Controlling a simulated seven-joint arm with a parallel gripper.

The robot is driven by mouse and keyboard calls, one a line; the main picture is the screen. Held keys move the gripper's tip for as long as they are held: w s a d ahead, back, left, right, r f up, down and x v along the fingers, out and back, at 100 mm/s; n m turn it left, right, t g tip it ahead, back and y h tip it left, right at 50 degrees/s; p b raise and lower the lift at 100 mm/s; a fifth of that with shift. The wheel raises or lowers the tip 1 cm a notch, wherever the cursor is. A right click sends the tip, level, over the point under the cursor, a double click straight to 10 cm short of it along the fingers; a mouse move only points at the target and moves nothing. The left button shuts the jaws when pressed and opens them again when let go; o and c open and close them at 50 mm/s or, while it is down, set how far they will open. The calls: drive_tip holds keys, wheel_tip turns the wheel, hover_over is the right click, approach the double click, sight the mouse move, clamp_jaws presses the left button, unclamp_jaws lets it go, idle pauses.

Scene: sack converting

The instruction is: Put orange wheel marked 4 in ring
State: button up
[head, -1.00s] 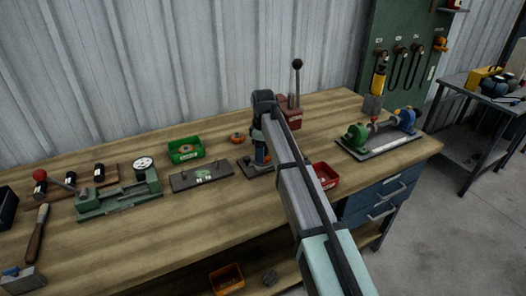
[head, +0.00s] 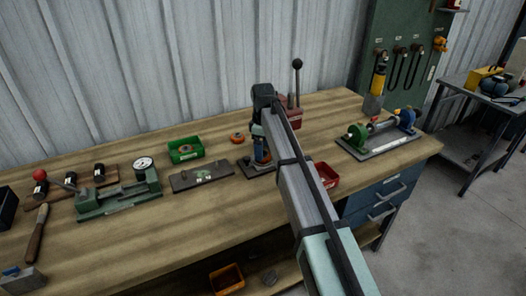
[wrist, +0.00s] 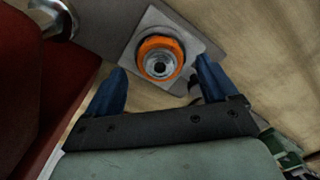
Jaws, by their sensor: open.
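My gripper (wrist: 160,82) is open, with its two blue fingers pointing down. In the wrist view an orange wheel (wrist: 148,46) with a grey metal centre sits on a pale square plate (wrist: 194,33), just beyond and between the fingertips. No marking on it can be read, and I cannot tell whether a ring surrounds it. In the head view my gripper (head: 261,158) is low over a dark base plate (head: 250,169) and hides most of what is there. Another orange round piece (head: 237,138) lies on the bench to the left.
A red press (head: 292,112) with an upright lever stands close behind my gripper. A red bin (head: 328,176) is to the right, a green bin (head: 185,150) and grey plate (head: 202,177) to the left. A green-and-blue fixture (head: 382,134) stands far right.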

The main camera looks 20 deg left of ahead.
wheel_tip(320, 180, up, 10)
idle(0.4)
